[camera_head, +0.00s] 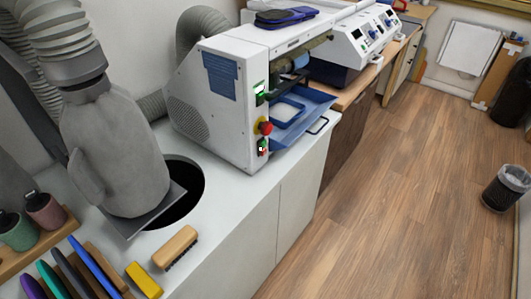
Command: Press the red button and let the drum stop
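A white grinding machine (229,75) stands on the white cabinet top, with a blue vent grille on its side. On its front edge is a red mushroom button (265,127) on a yellow base. Below it sits a small control (262,146) with red and green parts, too small to read clearly. A lit green switch (259,88) is above. The drum (318,42) shows partly in the machine's front opening; whether it turns cannot be told from one frame. Neither of my grippers is in view, and nothing touches the button.
A grey extraction hose and bag (112,145) stand left of the machine, beside a round hole. A brush (176,246), yellow block (144,280) and coloured tools lie in front. A blue tray (303,100) juts from the machine. The wooden floor (400,190) is clear; a bin (506,187) stands right.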

